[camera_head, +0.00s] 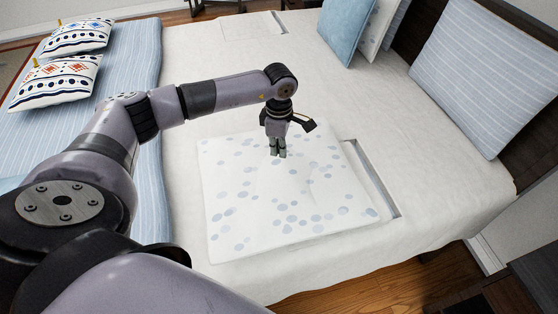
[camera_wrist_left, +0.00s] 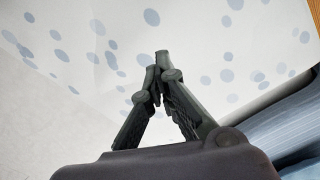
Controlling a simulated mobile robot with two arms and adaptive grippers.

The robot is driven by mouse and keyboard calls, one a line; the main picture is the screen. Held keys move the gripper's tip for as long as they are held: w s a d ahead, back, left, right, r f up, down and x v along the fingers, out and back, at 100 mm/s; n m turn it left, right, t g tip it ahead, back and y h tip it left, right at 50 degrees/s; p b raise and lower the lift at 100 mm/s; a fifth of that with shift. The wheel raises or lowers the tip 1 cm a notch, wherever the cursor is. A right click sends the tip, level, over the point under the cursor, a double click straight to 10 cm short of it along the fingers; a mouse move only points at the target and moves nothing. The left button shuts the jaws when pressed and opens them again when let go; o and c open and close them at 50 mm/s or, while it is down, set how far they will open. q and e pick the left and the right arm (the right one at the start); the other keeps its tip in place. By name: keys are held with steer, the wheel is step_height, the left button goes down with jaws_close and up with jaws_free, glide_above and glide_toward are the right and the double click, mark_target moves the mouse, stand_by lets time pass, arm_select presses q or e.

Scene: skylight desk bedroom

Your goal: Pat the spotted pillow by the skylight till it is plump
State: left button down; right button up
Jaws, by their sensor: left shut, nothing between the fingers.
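The spotted pillow (camera_head: 290,200) lies flat on the white bed cover, white with blue-grey dots. In the head view my left gripper (camera_head: 278,155) points down over the upper middle of the pillow, its fingers shut and empty. Its tips look at or very near the pillow's surface; I cannot tell whether they touch. In the left wrist view the shut fingers (camera_wrist_left: 161,55) stand in front of the dotted fabric of the pillow (camera_wrist_left: 200,30). My right gripper is in neither view.
A framed opening (camera_head: 375,180) lies along the pillow's right side. Striped blue pillows (camera_head: 487,75) lean at the headboard on the right. Two patterned pillows (camera_head: 55,82) lie on the striped blue blanket (camera_head: 135,65) at the left. The white cover (camera_head: 210,50) behind the pillow is mostly clear.

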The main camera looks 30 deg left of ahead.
mark_target(279, 168)
arm_select(q)
steer(key=shift+f+b, duration=1.8)
steer(key=shift+f, duration=0.6)
steer(key=shift+f+b, duration=0.35)
steer(key=shift+b, duration=0.15)
steer(key=shift+f+b, duration=0.65)
steer(key=shift+b, duration=0.25)
stand_by(0.9)
steer(key=shift+r+p, duration=1.95)
steer(key=shift+r, duration=1.4)
steer(key=shift+f, duration=0.15)
